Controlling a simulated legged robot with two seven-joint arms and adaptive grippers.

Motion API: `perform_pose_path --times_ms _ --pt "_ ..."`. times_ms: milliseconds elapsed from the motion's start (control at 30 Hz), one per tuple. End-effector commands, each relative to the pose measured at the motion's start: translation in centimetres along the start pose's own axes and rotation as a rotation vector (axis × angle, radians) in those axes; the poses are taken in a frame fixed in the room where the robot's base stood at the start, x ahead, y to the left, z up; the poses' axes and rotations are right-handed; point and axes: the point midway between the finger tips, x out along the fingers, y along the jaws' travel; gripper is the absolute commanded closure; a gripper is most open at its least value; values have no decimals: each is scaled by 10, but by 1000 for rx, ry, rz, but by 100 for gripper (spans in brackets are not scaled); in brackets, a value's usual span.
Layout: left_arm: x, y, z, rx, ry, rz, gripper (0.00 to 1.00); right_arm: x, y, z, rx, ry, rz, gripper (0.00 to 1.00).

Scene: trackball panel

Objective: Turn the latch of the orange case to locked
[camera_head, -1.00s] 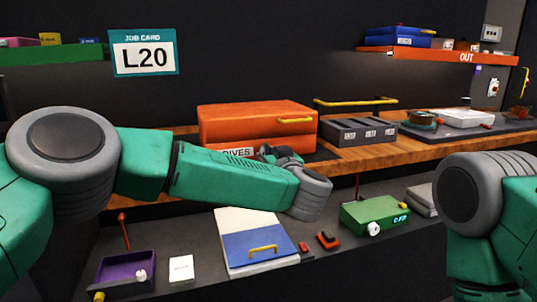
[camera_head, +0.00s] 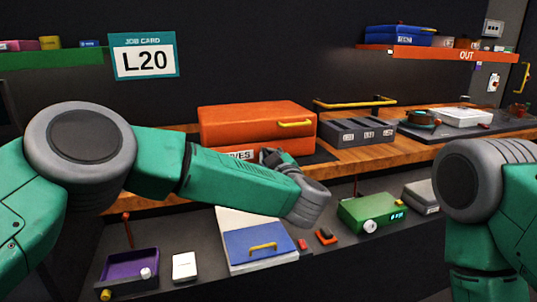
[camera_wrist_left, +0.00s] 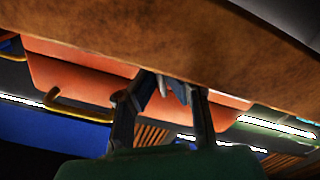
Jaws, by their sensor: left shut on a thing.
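The orange case (camera_head: 257,121) lies on the wooden shelf with its yellow handle (camera_head: 297,124) facing me. It also shows in the left wrist view (camera_wrist_left: 75,78), with the handle at the left. My left gripper (camera_head: 270,156) is low at the case's front, right of a white label (camera_head: 241,155). In the left wrist view its two dark fingers (camera_wrist_left: 172,90) reach to the orange front. They are shut on a small grey part, seemingly the latch (camera_wrist_left: 178,91). The fingers hide most of it, so its turn is unclear. My right gripper is out of view; only my right arm shows.
The shelf's wooden edge runs close by the fingers in the wrist view. Below are a blue-and-white box (camera_head: 258,243), a green box (camera_head: 365,212) and a purple tray (camera_head: 130,268).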

Motion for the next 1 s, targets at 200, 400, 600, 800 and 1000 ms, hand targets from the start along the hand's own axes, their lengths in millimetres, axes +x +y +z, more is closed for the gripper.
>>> perform_pose_path --times_ms 200,400,600,800,1000 --pt "-1 0 2 -53 -4 1 100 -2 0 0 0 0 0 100" --pt "-1 0 2 -64 -4 1 100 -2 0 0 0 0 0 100" --pt "-1 0 2 -63 -4 1 100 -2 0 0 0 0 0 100" --pt "-1 0 2 -63 -3 0 73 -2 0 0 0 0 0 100" --pt "-1 0 1 -63 -2 0 73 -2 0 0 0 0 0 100"
